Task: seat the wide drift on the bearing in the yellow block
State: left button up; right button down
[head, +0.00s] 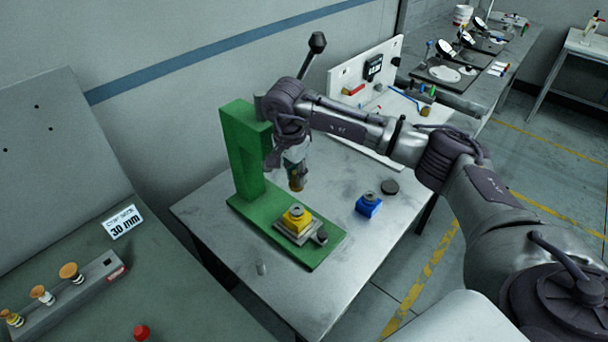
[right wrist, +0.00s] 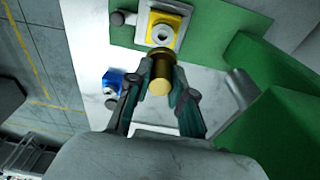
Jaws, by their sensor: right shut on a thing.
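The yellow block (head: 297,221) sits on a grey plate on the green press base, with the grey ring-shaped bearing (head: 296,210) on its top. My right gripper (head: 296,167) is shut on a brass-coloured drift (head: 296,184) and holds it above the yellow block, apart from it. In the right wrist view the drift (right wrist: 160,72) is between the fingertips, and the yellow block (right wrist: 153,21) and bearing (right wrist: 162,38) show just beyond it. I cannot tell the drift's width class from these views. My left gripper is not in view.
The green press (head: 245,155) stands close behind and left of my right gripper. A blue block (head: 368,206) and a dark disc (head: 390,187) are on the table to the right. A grey rack (head: 85,290) with several drifts is at lower left, near a "30 mm" label (head: 124,222).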

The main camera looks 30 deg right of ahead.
aim_at(295, 184)
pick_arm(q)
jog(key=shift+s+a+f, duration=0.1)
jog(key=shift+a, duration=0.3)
pick_arm(e)
jog(key=shift+s+a+r, duration=0.1)
jog(key=shift+a, duration=0.1)
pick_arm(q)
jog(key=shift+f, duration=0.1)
pick_arm(e)
jog(key=shift+d+b, duration=0.15)
jog(key=shift+b, duration=0.2)
notch_tip(295, 184, down, 2)
jog(key=shift+f+b, duration=0.2)
jog(key=shift+b, duration=0.6)
jog(key=shift+f+b, duration=1.35)
jog(key=shift+f, duration=0.4)
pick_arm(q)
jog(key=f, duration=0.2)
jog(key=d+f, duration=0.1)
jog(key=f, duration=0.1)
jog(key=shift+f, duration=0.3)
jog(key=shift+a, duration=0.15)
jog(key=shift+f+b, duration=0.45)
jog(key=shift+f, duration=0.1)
pick_arm(e)
jog(key=shift+f, duration=0.15)
